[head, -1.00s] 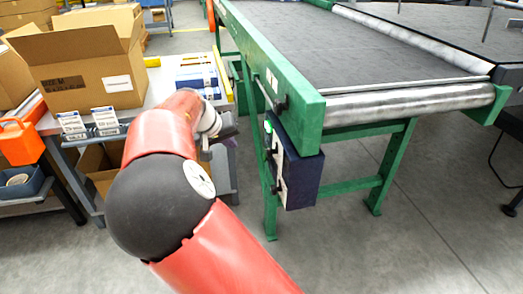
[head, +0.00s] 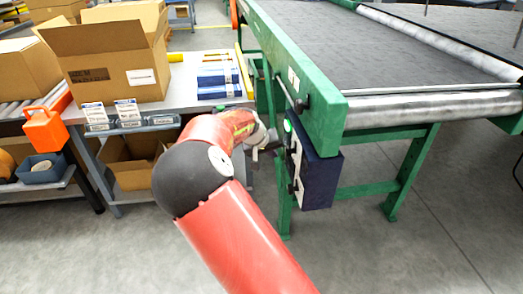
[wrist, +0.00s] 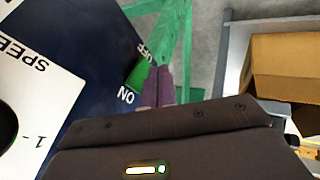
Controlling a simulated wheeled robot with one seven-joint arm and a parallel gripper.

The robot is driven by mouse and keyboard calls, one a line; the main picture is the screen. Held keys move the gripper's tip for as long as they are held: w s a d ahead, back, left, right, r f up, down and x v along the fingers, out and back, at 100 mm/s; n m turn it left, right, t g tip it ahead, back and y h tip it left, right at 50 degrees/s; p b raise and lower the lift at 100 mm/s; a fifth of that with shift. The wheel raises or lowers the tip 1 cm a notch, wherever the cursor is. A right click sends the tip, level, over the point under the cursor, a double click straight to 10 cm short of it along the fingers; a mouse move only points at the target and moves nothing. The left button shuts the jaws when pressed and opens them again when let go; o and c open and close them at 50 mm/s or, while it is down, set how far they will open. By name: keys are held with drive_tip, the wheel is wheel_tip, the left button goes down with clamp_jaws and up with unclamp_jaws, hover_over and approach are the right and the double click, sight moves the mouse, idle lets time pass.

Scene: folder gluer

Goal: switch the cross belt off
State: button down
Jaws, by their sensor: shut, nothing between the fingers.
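The cross belt's dark blue control box (head: 320,182) hangs under the end of the green conveyor frame. A lit green switch (head: 288,126) shows on its left face. In the wrist view the green switch (wrist: 137,76) sits between the words OFF and ON, beside a white SPEED plate (wrist: 35,75) with a black knob. My gripper (head: 268,148) is at the box's left face, close to the switch. In the wrist view its purple fingers (wrist: 158,72) are together and empty, with tips right beside the switch. I cannot tell whether they touch it.
The green belt frame (head: 325,110) overhangs the control box, and its green legs (head: 408,180) stand below. A workbench (head: 190,95) with a cardboard carton (head: 125,75) stands to the left. An orange container (head: 43,130) is farther left. The floor in front is clear.

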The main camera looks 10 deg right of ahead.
drive_tip(key=shift+d, duration=0.45)
drive_tip(key=shift+d+f, duration=0.1)
drive_tip(key=shift+d+f, duration=0.1)
drive_tip(key=shift+d, duration=0.05)
drive_tip(key=shift+r+p, duration=0.7)
drive_tip(key=shift+r, duration=0.15)
